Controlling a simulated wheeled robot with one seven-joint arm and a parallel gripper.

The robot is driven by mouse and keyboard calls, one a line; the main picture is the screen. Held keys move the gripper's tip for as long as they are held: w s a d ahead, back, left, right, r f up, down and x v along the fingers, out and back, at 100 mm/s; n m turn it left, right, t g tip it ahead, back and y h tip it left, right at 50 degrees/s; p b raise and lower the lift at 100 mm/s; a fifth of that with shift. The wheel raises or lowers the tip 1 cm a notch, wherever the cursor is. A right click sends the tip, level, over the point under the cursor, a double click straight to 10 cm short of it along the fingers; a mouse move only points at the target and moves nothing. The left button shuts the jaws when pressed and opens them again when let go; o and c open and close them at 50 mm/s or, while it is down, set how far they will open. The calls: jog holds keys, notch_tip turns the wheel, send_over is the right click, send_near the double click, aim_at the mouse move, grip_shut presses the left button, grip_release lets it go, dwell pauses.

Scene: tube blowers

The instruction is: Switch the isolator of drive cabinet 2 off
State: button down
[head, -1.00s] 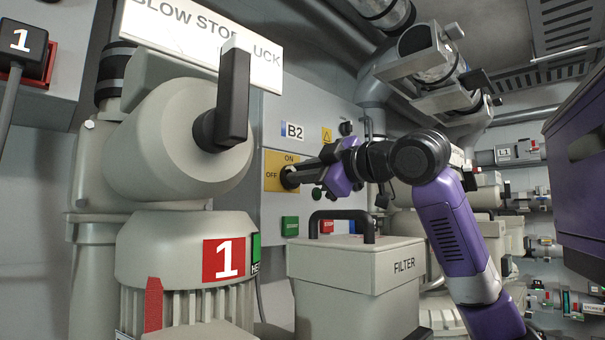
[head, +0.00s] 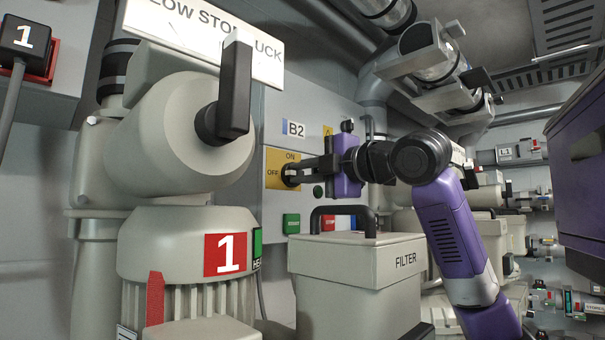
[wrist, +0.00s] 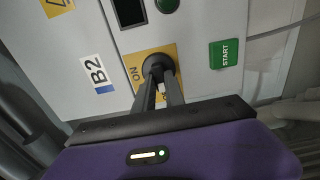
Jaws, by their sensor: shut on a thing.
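The isolator is a dark rotary knob (wrist: 158,66) on a yellow plate (head: 272,183) on the front of the grey cabinet labelled B2 (head: 294,129). ON is printed at the plate's top and OFF at its left. The plate also shows in the wrist view (wrist: 172,50), where the fingers partly cover OFF. My purple gripper (head: 293,173) reaches the knob from the right. Its two dark fingers are closed on the knob, as the wrist view (wrist: 157,78) also shows. The fingers hide much of the knob, so I cannot tell which way its handle points.
A green START button (wrist: 224,54) sits below the plate. A FILTER box (head: 355,275) with a black handle stands in front of the cabinet. A grey blower marked 1 (head: 180,140) with a black lever (head: 235,90) fills the left foreground.

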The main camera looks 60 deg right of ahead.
jog(key=shift+a, duration=0.15)
jog(key=c, duration=1.4)
grip_release()
jog(key=b+v, duration=0.2)
jog(key=v, duration=0.5)
jog(key=shift+s, duration=0.35)
